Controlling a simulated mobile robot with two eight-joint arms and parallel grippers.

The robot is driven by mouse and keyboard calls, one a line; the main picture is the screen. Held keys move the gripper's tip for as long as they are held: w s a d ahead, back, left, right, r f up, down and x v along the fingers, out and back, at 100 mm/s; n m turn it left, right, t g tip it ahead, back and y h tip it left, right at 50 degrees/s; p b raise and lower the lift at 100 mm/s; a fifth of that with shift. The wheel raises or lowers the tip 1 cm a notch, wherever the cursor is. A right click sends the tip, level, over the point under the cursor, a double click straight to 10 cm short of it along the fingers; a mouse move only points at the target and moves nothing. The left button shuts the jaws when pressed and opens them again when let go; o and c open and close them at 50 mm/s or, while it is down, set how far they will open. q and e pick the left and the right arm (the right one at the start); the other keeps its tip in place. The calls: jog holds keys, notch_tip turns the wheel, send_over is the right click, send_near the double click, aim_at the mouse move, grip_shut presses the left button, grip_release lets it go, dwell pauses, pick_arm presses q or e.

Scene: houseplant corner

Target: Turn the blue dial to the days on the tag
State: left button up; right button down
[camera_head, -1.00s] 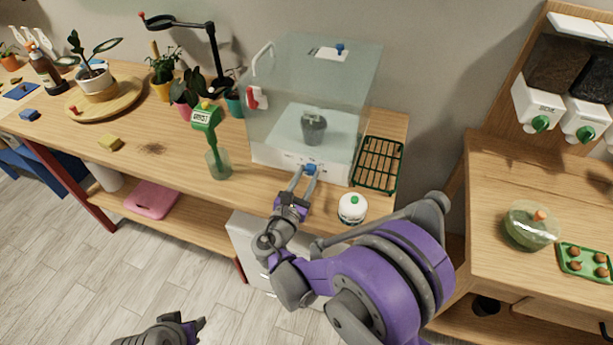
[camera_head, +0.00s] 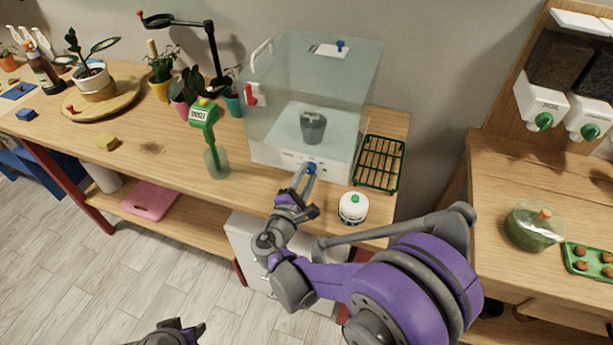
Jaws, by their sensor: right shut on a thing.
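The blue dial (camera_head: 311,167) is on the white front base of a clear glass-like case (camera_head: 312,85). My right gripper (camera_head: 305,176) is shut on the dial, with its fingers around it from the front. The fingers partly hide the dial's face, so its setting cannot be read. Small marks show on the base panel beside the dial, too small to read. No tag with days can be made out for sure; a small white card (camera_head: 331,51) is on top of the case. My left gripper (camera_head: 202,331) shows at the bottom edge, away from the table.
A white round container with a green knob (camera_head: 353,208) stands just right of my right gripper. A green wire rack (camera_head: 379,164) lies right of the case. A green meter (camera_head: 204,116) stands in a glass to the left. A dark pot (camera_head: 312,127) is inside the case.

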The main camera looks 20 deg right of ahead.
jog(key=m, duration=1)
jog(key=shift+b, duration=0.35)
dwell(0.4)
jog(key=c, duration=0.5)
grip_release()
jog(key=shift+c, duration=0.2)
jog(key=shift+s, duration=0.15)
jog(key=v, duration=1)
jog(key=shift+s+a, duration=0.15)
jog(key=shift+s, duration=0.15)
